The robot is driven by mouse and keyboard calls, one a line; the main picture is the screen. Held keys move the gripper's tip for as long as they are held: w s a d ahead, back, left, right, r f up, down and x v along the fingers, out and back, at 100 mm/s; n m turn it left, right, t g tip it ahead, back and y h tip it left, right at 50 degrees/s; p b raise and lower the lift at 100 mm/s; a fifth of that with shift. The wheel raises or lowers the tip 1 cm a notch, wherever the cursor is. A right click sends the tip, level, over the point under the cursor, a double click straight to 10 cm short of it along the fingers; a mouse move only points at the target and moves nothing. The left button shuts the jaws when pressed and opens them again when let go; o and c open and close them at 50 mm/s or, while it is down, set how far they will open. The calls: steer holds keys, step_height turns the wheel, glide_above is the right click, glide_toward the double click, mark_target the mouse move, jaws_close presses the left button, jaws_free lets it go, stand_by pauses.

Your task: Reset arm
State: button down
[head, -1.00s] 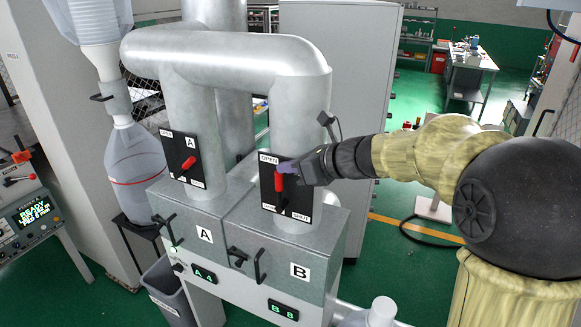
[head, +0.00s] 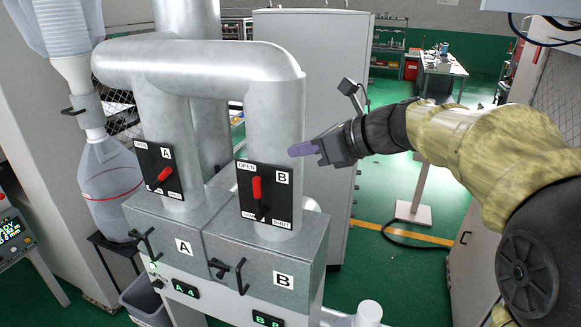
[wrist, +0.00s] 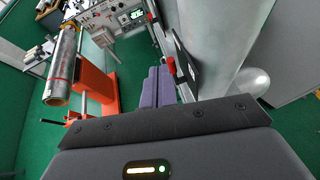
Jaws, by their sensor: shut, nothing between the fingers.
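My gripper (head: 301,149) is shut and empty in the head view, with its purple fingertips in the air just right of the pipe with panel B. The closed purple fingers also show in the wrist view (wrist: 158,87). Panel B (head: 279,205) is a black plate marked OPEN at the top, and its red lever (head: 257,188) stands upright. Panel A (head: 146,154) carries a red lever (head: 159,178) that is tilted. The gripper is apart from both levers. In the wrist view, a dark panel edge (wrist: 186,65) is close to the right of the fingers.
Thick grey pipes (head: 200,62) rise from metal boxes A (head: 150,222) and B (head: 300,255) with black handles. A grey cabinet (head: 325,60) stands behind my gripper. A clear bottle (head: 108,190) hangs at left. Green floor (head: 395,275) is open at right.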

steer(key=shift+s+d+r, duration=0.1)
steer(key=shift+d+r, duration=0.15)
steer(key=shift+r, duration=0.15)
steer(key=s+d+f+n+g+h+b, duration=0.1)
steer(key=s+d+f+n+h, duration=0.2)
steer(key=f+n, duration=0.5)
steer(key=s+d+f+n+g+h+b, duration=0.1)
steer(key=s+d+f+n+h, duration=0.3)
steer(key=f, duration=1.1)
steer(key=s+d+f+n+g+h+b, duration=0.1)
steer(key=s+d+f+n+h, duration=0.3)
steer(key=s+f+n, duration=0.5)
step_height(320, 180, down, 4)
steer(key=d+n+b, duration=0.1)
steer(key=d+n, duration=0.1)
steer(key=n, duration=0.1)
steer(key=shift+d+r+n+g, duration=0.15)
steer(key=shift+d+n+g, duration=0.1)
steer(key=shift+n+g, duration=0.05)
